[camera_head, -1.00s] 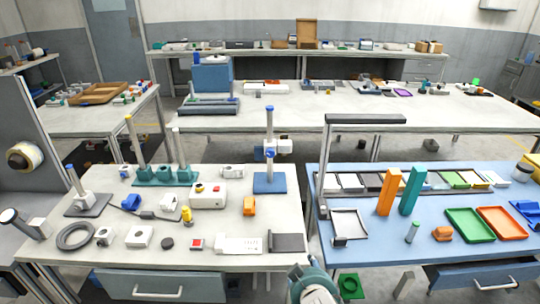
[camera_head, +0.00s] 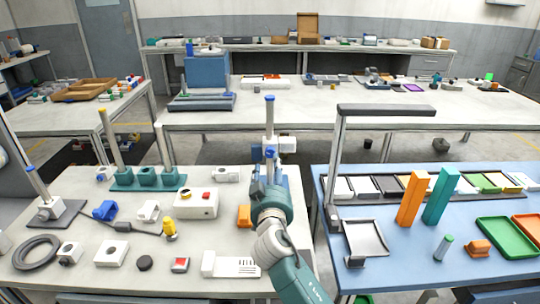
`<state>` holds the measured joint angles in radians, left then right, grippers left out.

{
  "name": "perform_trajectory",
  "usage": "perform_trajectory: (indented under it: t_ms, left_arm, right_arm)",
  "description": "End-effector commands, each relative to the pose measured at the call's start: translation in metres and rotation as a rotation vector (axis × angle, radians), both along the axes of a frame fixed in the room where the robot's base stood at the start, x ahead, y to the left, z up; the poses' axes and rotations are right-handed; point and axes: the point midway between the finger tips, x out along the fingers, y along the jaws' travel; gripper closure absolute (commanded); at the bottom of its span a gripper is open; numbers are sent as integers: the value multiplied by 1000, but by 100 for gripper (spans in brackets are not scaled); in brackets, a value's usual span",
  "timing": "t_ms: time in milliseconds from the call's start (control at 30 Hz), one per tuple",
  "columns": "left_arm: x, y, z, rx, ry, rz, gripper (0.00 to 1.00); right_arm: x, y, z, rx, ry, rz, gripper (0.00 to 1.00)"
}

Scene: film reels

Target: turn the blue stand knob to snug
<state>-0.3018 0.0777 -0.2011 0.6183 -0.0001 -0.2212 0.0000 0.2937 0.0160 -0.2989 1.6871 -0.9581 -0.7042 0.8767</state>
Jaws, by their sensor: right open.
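The blue stand is a silver post (camera_head: 270,120) with a blue cap, standing upright at the back right of the near left bench. A white clamp block (camera_head: 287,145) sits on the post, with a small blue knob (camera_head: 269,152) on its near side. My right gripper (camera_head: 266,170) is in front of the stand, just below the knob, and open. The gripper and wrist hide most of the stand's blue base. I cannot tell whether the fingers touch the knob. My left gripper is not in view.
An orange block (camera_head: 244,216) lies close to the left of my right wrist. A white box with a red button (camera_head: 196,205) and a teal base with posts (camera_head: 147,180) stand further left. A tall dark lamp frame (camera_head: 385,110) rises at the right.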

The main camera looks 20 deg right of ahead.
Motion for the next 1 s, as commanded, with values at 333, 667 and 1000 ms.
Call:
perform_trajectory:
  t_ms: [333, 667, 1000]
  left_arm:
    - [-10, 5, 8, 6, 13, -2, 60]
    - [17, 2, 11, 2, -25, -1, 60]
    - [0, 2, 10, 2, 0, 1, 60]
  right_arm:
    - [59, -18, 1, -3, 1, -2, 55]
    - [76, -23, 0, -1, 1, -1, 55]
    - [75, -22, 0, 0, 2, -1, 83]
